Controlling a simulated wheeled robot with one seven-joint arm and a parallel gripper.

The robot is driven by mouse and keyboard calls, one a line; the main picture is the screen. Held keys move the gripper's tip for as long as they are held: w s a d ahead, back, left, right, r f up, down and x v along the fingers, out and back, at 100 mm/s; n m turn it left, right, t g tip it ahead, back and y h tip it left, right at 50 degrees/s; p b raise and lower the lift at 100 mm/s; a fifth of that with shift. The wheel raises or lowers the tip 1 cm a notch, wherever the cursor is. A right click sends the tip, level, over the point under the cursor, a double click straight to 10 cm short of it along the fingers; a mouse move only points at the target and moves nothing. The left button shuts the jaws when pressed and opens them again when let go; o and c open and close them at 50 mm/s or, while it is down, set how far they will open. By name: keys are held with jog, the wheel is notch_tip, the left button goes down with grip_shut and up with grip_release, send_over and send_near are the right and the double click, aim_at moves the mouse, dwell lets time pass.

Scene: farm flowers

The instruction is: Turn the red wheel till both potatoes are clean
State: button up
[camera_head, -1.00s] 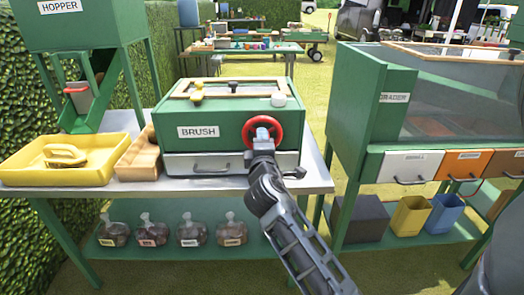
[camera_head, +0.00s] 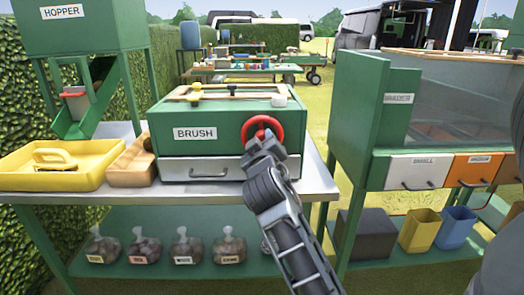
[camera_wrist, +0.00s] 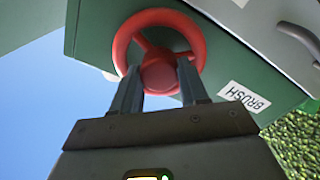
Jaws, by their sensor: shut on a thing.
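The red wheel (camera_head: 278,130) is on the front of the green box labelled BRUSH (camera_head: 225,125). My gripper (camera_head: 265,142) is at the wheel's lower middle. In the wrist view, the two fingers of my gripper (camera_wrist: 160,70) are on either side of the red hub of the wheel (camera_wrist: 123,40), shut on the wheel. The wheel's round rim and a spoke show beyond the fingertips. I cannot make out either potato in these views; the inside of the box is hidden.
Below the wheel is a grey drawer (camera_head: 190,170). A yellow tray (camera_head: 75,180) and a wooden tray (camera_head: 135,165) stand left on the metal table. Several bags are on the green shelf below. The grader (camera_head: 385,130) stands at the right, with a grassy gap between.

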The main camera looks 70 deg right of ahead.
jog(key=shift+f+m+b, duration=0.2)
jog(key=shift+m+b, duration=0.2)
jog(key=shift+m, duration=0.5)
jog(key=o, duration=1.1)
jog(key=shift+r, duration=0.15)
jog(key=shift+c, duration=0.2)
jog(key=shift+a, duration=0.1)
jog(key=v, duration=0.7)
jog(key=shift+s+a+b, duration=0.15)
jog(key=shift+a+b, duration=0.1)
jog(key=shift+b, duration=0.1)
